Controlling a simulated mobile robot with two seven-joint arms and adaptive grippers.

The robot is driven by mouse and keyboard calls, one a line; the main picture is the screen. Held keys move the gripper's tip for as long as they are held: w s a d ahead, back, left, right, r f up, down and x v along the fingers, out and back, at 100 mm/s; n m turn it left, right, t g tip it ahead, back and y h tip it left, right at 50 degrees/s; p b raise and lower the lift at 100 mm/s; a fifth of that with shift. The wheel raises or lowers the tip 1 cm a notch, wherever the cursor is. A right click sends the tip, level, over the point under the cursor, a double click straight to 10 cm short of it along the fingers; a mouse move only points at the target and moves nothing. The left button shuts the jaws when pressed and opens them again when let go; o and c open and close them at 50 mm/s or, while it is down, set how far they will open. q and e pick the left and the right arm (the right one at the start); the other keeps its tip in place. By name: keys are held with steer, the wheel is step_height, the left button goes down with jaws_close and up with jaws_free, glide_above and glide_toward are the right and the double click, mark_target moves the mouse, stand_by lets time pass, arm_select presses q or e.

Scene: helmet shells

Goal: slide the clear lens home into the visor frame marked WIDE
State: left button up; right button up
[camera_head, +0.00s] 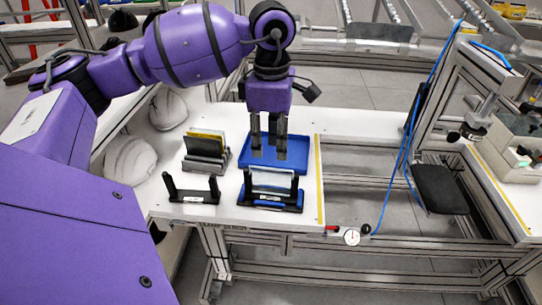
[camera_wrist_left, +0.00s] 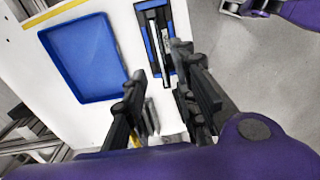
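A blue-and-black visor frame (camera_head: 262,206) stands near the table's front edge. The clear lens (camera_head: 272,181) stands upright in it, between its two posts. How deep it sits cannot be told, and the frame's label is too small to read. The same frame shows beyond my fingers in the left wrist view (camera_wrist_left: 172,70). My left gripper (camera_head: 268,154) points down above the table, just behind and above the lens. Its two fingers are apart with nothing between them; they also show in the left wrist view (camera_wrist_left: 165,80). Part of what looks like my right gripper is at that view's top edge, mostly cut off.
A blue tray (camera_head: 300,142) lies empty behind the frame. A second, black frame (camera_head: 193,194) without a lens stands to the left. A grey rack (camera_head: 203,163) holds yellow and dark lenses. White helmet shells (camera_head: 130,160) are at the far left. A yellow strip marks the table's right edge.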

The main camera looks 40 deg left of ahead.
arm_select(q)
step_height(320, 180, up, 6)
steer(key=shift+f, duration=0.1)
stand_by(0.6)
